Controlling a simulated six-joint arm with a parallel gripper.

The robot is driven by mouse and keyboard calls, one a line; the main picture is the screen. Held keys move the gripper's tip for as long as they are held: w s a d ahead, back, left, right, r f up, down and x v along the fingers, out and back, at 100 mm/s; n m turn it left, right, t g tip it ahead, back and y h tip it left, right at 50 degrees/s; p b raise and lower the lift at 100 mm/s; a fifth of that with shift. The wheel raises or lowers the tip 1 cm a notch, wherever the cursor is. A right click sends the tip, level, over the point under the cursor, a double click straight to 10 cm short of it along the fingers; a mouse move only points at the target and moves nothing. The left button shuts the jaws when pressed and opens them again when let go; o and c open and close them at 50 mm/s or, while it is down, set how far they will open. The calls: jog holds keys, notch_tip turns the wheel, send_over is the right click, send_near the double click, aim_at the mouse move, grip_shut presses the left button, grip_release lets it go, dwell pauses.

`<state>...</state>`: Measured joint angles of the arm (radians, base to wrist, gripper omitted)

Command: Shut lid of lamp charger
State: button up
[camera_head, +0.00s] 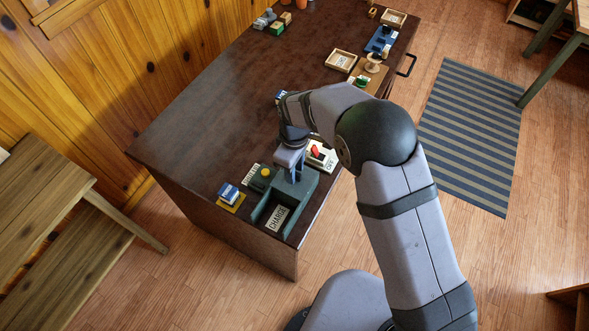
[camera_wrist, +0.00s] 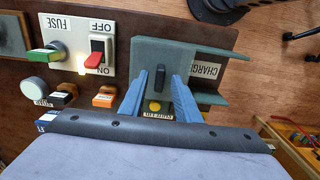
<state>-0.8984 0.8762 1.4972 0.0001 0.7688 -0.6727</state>
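The lamp charger is a dark green box (camera_head: 303,189) near the close end of the brown desk. It has an open bay with a white CHARGE label (camera_head: 278,216). In the wrist view the charger (camera_wrist: 165,52) is at upper centre, with the label (camera_wrist: 207,70) to the right of my fingers. I cannot tell clearly which panel is the lid. My gripper (camera_head: 292,176) points down over the charger's back part. In the wrist view its blue fingers (camera_wrist: 160,76) are apart, with a yellow button (camera_wrist: 155,106) showing between them. Contact with the charger cannot be told.
A fuse panel with a red switch (camera_head: 317,152) stands right behind the charger. A blue-and-white box on a yellow base (camera_head: 229,194) is to its left. The desk's middle (camera_head: 225,105) is clear. Trays and small items (camera_head: 341,60) stand at the far end.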

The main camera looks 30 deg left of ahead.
jog(key=shift+r+b, duration=1)
jog(key=shift+r, duration=2.45)
jog(key=shift+w+a+m, duration=0.15)
jog(key=shift+a+m, duration=0.05)
jog(key=shift+m, duration=0.4)
jog(key=shift+w+a+m, duration=0.15)
jog(key=shift+a+m, duration=0.05)
jog(key=shift+m, duration=0.4)
jog(key=s+d+f+m+g+h, duration=0.1)
jog(key=s+d+f+m, duration=0.25)
jog(key=d, duration=0.25)
jog(key=s+d+f+m+h, duration=0.1)
jog(key=s+d+f+m, duration=0.1)
jog(key=s+d, duration=0.4)
jog(key=s+d+r+m+y, duration=0.1)
jog(key=s+d+r+m, duration=0.15)
jog(key=d, duration=0.75)
jog(key=s+d+r+m, duration=0.1)
jog(key=d+r+m, duration=0.2)
jog(key=d, duration=0.7)
jog(key=w+d+r+m+t+y, duration=0.1)
jog(key=w+d+r+m, duration=0.2)
jog(key=d, duration=0.4)
jog(key=shift+w+r+m, duration=0.2)
jog(key=shift+w+m, duration=0.35)
jog(key=shift+m, duration=0.25)
